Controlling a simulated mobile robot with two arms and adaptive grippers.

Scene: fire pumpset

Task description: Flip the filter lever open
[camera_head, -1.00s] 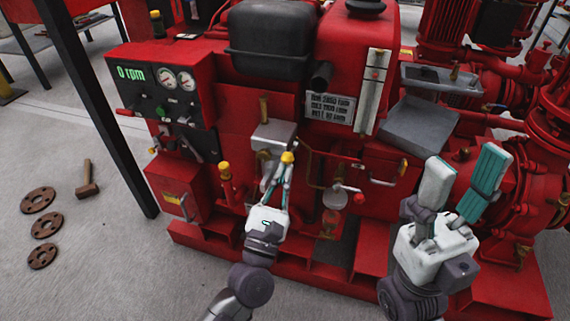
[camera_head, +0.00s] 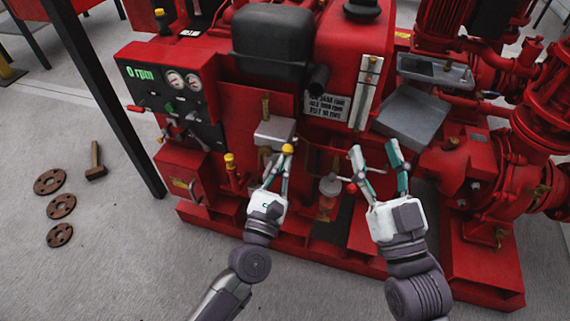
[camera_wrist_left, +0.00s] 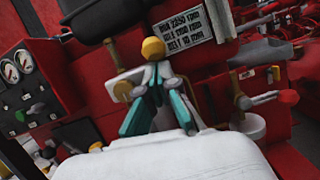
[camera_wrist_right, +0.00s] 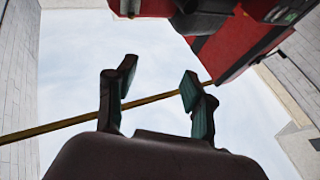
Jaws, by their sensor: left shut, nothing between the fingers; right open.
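A filter with a pale bowl (camera_head: 330,186) sits low on the red pump's front. A short lever with a red tip (camera_head: 351,188) points right from it; both the lever (camera_wrist_left: 288,97) and bowl (camera_wrist_left: 248,128) show in the left wrist view. My left gripper (camera_head: 282,158) is shut and empty. Its fingertips are just below a yellow knob (camera_head: 288,149) in front of a grey box (camera_head: 274,133); contact is unclear. My right gripper (camera_head: 375,153) is open and empty, right of the filter, its fingers pointing up near the red tip. The right wrist view shows its fingers apart, without the lever.
A gauge panel (camera_head: 170,95) with small levers is at the left of the pump. A grey slanted box (camera_head: 413,117) sits right of the filter. A black post (camera_head: 100,90) stands at the left. A hammer (camera_head: 96,162) and rusty flanges (camera_head: 60,207) lie on the floor.

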